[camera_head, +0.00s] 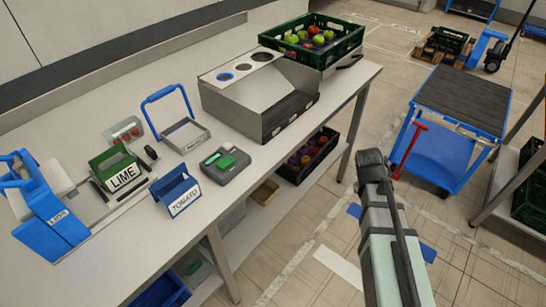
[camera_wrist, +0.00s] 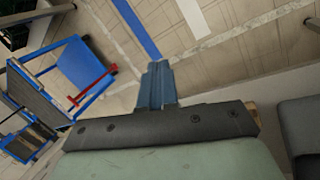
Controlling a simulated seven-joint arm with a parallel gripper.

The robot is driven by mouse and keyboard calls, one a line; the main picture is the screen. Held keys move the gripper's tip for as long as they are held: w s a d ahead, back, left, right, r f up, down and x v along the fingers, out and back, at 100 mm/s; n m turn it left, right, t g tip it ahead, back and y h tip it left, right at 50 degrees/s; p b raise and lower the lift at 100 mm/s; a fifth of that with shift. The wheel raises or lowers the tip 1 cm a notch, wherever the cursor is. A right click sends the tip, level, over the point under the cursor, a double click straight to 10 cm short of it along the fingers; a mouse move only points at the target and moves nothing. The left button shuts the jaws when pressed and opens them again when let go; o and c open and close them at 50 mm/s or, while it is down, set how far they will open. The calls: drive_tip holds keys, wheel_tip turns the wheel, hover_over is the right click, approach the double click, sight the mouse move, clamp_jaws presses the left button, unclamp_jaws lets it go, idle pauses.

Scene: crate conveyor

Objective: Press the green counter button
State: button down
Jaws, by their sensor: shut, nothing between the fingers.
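The green counter button (camera_head: 226,162) sits on top of a small dark grey box (camera_head: 240,169) near the front edge of the white table, in the head view. My gripper (camera_wrist: 157,68) shows in the wrist view with its blue-grey fingers together and nothing between them, with the floor beyond. In the head view my arm rises at the lower right, off the table and well to the right of the button. The fingers cannot be made out there. The button is not visible in the wrist view.
Left of the button stand a blue TOMATO holder (camera_head: 177,193) and a green LIME holder (camera_head: 115,168). Behind it is a steel box (camera_head: 239,101) with round openings, then a green crate (camera_head: 330,60) of fruit. A blue cart (camera_head: 437,151) stands right; floor lies between.

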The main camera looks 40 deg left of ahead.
drive_tip(key=s+a+r+n+t, duration=0.1)
drive_tip(key=s+a+r+n, duration=0.15)
drive_tip(key=a, duration=0.35)
drive_tip(key=s+a+r+n+t, duration=0.1)
drive_tip(key=a+r+n, duration=0.1)
drive_tip(key=a+r, duration=0.25)
wheel_tip(320, 180, up, 21)
drive_tip(key=n+t+y, duration=0.3)
drive_tip(key=n+t, duration=0.1)
drive_tip(key=n, duration=0.7)
hover_over(224, 164)
drive_tip(key=shift+f, duration=0.1)
drive_tip(key=shift+f, duration=0.1)
drive_tip(key=shift+f, duration=4.3)
drive_tip(key=shift+f, duration=0.95)
drive_tip(key=shift+r, duration=0.95)
